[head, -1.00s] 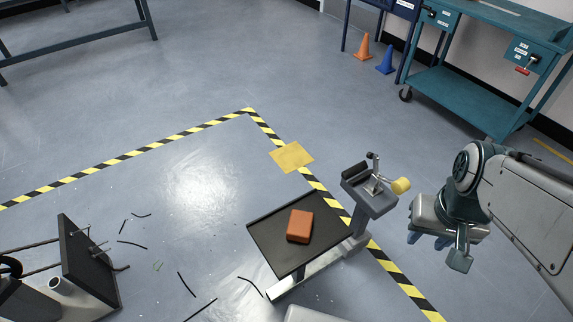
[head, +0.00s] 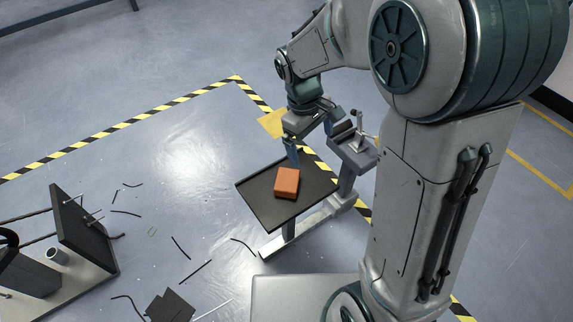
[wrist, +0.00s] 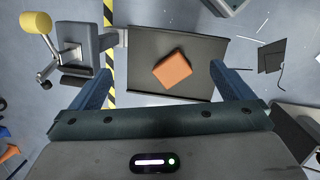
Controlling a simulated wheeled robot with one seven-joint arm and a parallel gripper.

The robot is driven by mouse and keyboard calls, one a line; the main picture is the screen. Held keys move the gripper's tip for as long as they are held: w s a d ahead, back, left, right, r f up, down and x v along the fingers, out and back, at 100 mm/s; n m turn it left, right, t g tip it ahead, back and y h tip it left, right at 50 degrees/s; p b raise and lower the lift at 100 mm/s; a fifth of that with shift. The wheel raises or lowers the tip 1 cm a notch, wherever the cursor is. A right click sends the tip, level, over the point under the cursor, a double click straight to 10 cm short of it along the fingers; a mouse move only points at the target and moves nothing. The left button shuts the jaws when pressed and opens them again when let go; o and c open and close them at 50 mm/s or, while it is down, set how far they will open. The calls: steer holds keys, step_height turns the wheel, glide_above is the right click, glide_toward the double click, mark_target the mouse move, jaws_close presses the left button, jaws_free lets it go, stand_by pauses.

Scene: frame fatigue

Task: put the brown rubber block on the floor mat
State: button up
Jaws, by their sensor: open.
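The brown rubber block, orange-brown here (head: 287,182), lies on the flat black top (head: 262,205) of a low stand. It also shows in the wrist view (wrist: 172,70), turned at an angle. My gripper (head: 309,143) is open and empty, above the stand's far side, just behind and above the block. In the wrist view my gripper (wrist: 161,83) has its two blue fingers wide apart, with the block in the gap between them; I see no contact. A flat yellow square (head: 270,121) on the floor, likely the floor mat, is partly hidden behind my gripper.
A grey pedestal with a lever and yellow knob (wrist: 38,23) joins the stand. Black-and-yellow tape (head: 150,118) runs along the floor. A black-panelled fixture (head: 80,228) is at left. Loose dark strips (head: 180,247) lie on the floor.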

mark_target(287, 179)
steer(key=w+a+f+n+h, duration=0.3)
steer(key=w+a+f+n, duration=0.35)
steer(key=a+f, duration=0.45)
steer(key=shift+y, duration=0.3)
steer(key=b+x, duration=0.1)
steer(key=x, duration=0.3)
steer(key=b+x, duration=0.2)
steer(key=x, duration=0.3)
steer(key=b+x, duration=0.2)
steer(key=x, duration=0.3)
steer(key=shift+s+d+r, duration=0.1)
steer(key=shift+s+d, duration=0.05)
steer(key=shift+s, duration=0.2)
steer(key=c, duration=1.1)
steer(key=shift+r, duration=0.15)
